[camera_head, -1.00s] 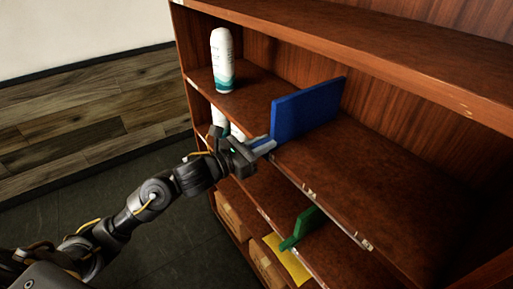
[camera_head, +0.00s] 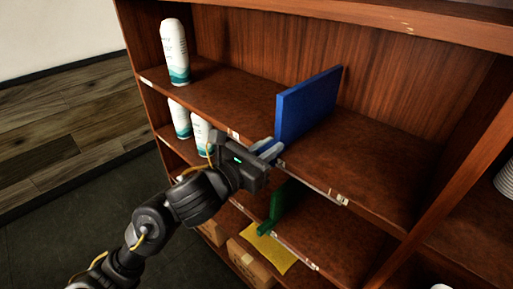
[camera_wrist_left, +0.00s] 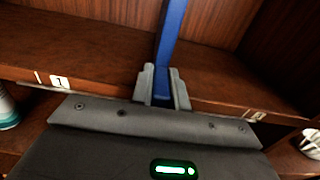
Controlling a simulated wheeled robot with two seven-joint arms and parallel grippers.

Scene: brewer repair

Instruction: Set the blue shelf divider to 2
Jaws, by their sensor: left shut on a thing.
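The blue shelf divider (camera_head: 308,103) stands upright on the shelf (camera_head: 215,92), to the right of a white bottle. In the left wrist view the blue divider (camera_wrist_left: 172,38) rises from between my fingers. My left gripper (camera_head: 268,149) is shut on its front end at the shelf's front edge; the two fingers also show in the left wrist view (camera_wrist_left: 162,88). In that view, a label reading 1 (camera_wrist_left: 60,82) is left of the divider, and a label that looks like 2 (camera_wrist_left: 257,116) is right of it. My right gripper is not in view.
A white bottle (camera_head: 174,50) stands at the shelf's left end. The shelf below holds more bottles (camera_head: 180,120). A green divider (camera_head: 276,208) and a yellow sheet (camera_head: 268,248) are lower down. The shelf right of the blue divider is bare up to the upright panel (camera_head: 440,165).

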